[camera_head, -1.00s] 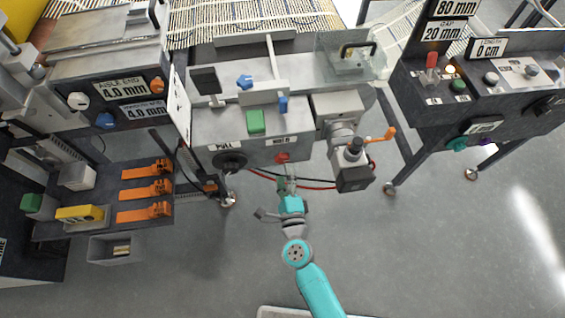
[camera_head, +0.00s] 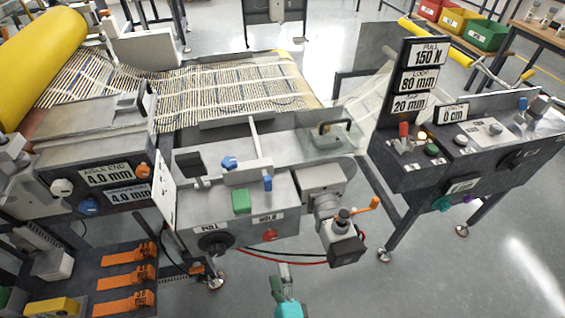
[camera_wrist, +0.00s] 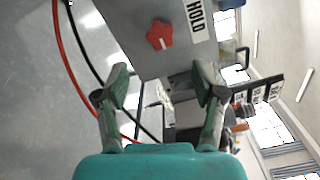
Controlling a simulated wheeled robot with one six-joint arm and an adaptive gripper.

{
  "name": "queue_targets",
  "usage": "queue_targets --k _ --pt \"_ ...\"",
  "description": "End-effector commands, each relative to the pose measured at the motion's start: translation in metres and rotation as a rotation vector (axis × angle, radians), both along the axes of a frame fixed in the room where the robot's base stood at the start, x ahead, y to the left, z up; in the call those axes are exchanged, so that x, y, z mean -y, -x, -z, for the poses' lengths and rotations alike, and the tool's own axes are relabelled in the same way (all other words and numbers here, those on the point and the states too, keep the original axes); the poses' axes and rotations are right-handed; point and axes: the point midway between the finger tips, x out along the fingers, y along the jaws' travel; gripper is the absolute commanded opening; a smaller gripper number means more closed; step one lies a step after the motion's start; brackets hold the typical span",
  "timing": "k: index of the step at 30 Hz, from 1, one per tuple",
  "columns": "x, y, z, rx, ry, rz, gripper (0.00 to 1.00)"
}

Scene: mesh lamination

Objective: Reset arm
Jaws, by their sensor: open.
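My gripper (camera_head: 284,278) is at the bottom middle of the head view, in front of the middle machine (camera_head: 245,215) and below its red knob. In the wrist view my gripper (camera_wrist: 160,88) has its two fingers spread wide with nothing between them. The red knob (camera_wrist: 160,35) and the HOLD label (camera_wrist: 197,16) show beyond the fingers, apart from them. The red knob also shows in the head view (camera_head: 270,236), beside a black PULL knob (camera_head: 215,243). Most of my arm is out of the head view.
Red and black cables (camera_wrist: 68,50) hang near the left finger. An orange-handled motor unit (camera_head: 343,228) juts out at the machine's right. A control stand (camera_head: 410,165) is at right. Orange clamps (camera_head: 127,276) lie on a shelf at left. Floor between is clear.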

Motion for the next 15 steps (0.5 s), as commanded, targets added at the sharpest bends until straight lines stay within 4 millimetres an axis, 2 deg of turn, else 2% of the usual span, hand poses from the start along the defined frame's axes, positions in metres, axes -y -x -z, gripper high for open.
queue_targets --k 4,7,11,15 --pt "0.002 0.001 0.0 0.001 0.005 0.001 0.69" --pt "0.014 0.008 0.0 0.013 0.05 0.01 0.69" --pt "0.049 0.031 -0.004 0.055 0.202 0.034 0.69" --pt "0.094 0.069 -0.015 0.104 0.44 0.061 0.69"
